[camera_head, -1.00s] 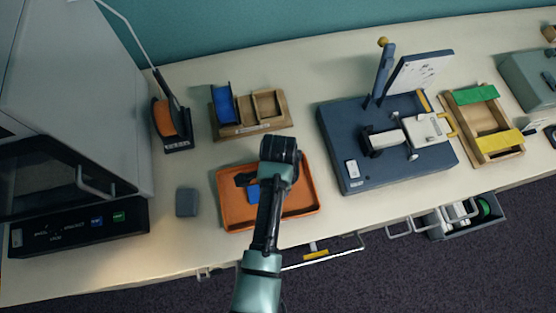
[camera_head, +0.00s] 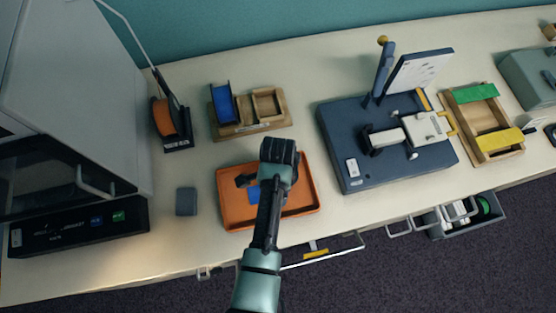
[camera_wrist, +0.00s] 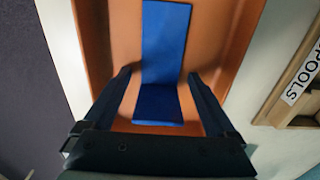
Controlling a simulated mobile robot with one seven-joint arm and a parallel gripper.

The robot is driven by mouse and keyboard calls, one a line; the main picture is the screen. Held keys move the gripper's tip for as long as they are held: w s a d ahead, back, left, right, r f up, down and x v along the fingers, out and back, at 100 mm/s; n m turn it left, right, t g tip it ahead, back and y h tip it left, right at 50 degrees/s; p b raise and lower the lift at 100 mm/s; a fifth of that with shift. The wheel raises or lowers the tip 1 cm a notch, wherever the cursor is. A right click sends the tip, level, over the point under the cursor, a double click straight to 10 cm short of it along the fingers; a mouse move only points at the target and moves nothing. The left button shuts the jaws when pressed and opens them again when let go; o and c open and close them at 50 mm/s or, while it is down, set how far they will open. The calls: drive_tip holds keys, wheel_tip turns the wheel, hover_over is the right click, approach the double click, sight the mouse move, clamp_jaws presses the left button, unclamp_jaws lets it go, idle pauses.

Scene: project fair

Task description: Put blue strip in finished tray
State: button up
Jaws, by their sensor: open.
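The blue strip (camera_wrist: 163,45) lies in the orange tray (camera_wrist: 212,30) in the wrist view, its near end between my fingers. My gripper (camera_wrist: 160,85) is open over the tray, with one finger on each side of the strip and apart from it. In the head view a small part of the strip (camera_head: 254,194) shows in the orange tray (camera_head: 304,203), left of my arm. My gripper (camera_head: 247,181) is above the tray there, and my arm hides the rest of the strip. I cannot tell whether the orange tray is the finished tray.
A wooden spool holder (camera_head: 273,126) with a blue spool (camera_head: 224,103) stands behind the tray. A grey block (camera_head: 186,201) is to the left. A dark machine (camera_head: 345,150) stands right, then a wooden tray (camera_head: 490,118) with green and yellow strips. An open drawer (camera_head: 468,216) juts out at front right.

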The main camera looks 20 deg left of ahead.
wheel_tip(320, 180, up, 12)
drive_tip(key=w+r+n+t+y, duration=0.1)
drive_tip(key=w+r+n+t, duration=0.2)
drive_tip(key=w+r+t, duration=1.05)
drive_tip(key=w+d+r+n+t, duration=0.1)
drive_tip(key=w+d+r, duration=0.15)
drive_tip(key=r, duration=0.85)
drive_tip(key=w+d+r+n+t, duration=0.1)
drive_tip(key=w+r+n, duration=0.15)
drive_tip(key=r, duration=0.95)
drive_tip(key=s+d+r+n+t, duration=0.1)
drive_tip(key=s+r+t, duration=0.3)
drive_tip(key=r, duration=0.5)
drive_tip(key=s+d+r+n+t+h, duration=0.1)
drive_tip(key=s+r+t, duration=0.3)
drive_tip(key=r, duration=0.6)
drive_tip(key=s+d+r+n+t, duration=0.2)
drive_tip(key=s+r, duration=0.4)
drive_tip(key=r, duration=0.4)
drive_tip(key=shift+s+d+r+n+t, duration=0.3)
drive_tip(key=shift+d+t, duration=0.35)
drive_tip(key=shift+t, duration=0.3)
drive_tip(key=shift+f, duration=0.1)
wheel_tip(320, 180, down, 5)
drive_tip(key=b, duration=0.5)
